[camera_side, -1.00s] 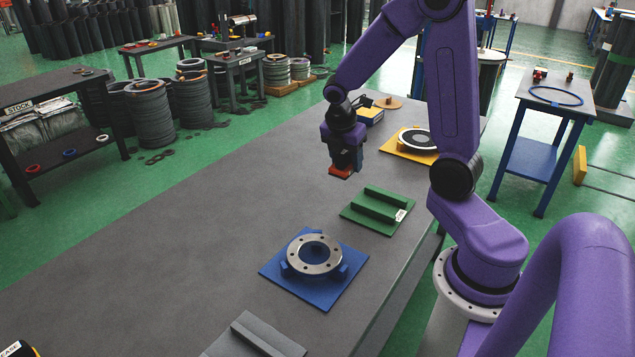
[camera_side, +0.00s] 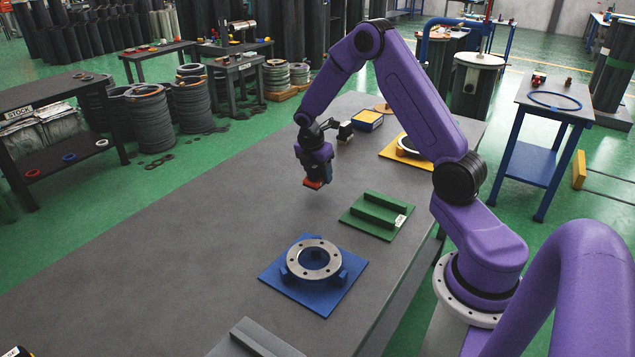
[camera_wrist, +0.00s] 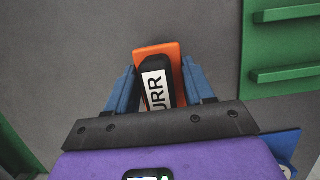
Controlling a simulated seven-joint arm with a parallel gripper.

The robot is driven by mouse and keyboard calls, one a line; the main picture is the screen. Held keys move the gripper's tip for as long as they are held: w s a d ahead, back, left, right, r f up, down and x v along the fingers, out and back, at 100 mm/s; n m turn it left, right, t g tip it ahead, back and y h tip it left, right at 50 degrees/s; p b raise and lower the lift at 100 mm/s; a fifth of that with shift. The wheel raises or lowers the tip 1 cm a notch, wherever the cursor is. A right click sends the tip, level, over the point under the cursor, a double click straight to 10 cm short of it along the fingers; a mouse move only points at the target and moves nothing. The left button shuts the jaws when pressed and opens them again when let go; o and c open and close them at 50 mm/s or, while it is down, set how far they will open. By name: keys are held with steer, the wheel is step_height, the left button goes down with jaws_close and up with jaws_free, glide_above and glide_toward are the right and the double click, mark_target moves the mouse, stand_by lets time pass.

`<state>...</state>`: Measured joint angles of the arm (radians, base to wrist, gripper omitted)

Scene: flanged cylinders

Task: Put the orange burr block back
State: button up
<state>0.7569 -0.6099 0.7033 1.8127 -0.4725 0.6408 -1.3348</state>
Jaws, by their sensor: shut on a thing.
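The orange burr block (camera_side: 313,184) is in my gripper (camera_side: 315,178), held above the grey bench top. In the wrist view the block (camera_wrist: 171,50) has an orange base and a black top with a white label reading "URR". The two blue fingers of my gripper (camera_wrist: 160,88) close on its sides. In the side view the fingers are small, and the block's lower part shows orange beneath them. The block is clear of the green rack and of the blue plate.
A green plate with raised ribs (camera_side: 364,221) lies right of the block. A blue plate (camera_side: 338,298) with a steel flange ring (camera_side: 331,248) is nearer. A grey angled piece (camera_side: 265,338) is at the front. The bench's left is clear.

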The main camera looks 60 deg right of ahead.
mark_target(317, 181)
steer(key=shift+w+d+f, duration=0.1)
steer(key=shift+w+f, duration=0.15)
steer(key=shift+f, duration=1.55)
steer(key=shift+f, duration=0.25)
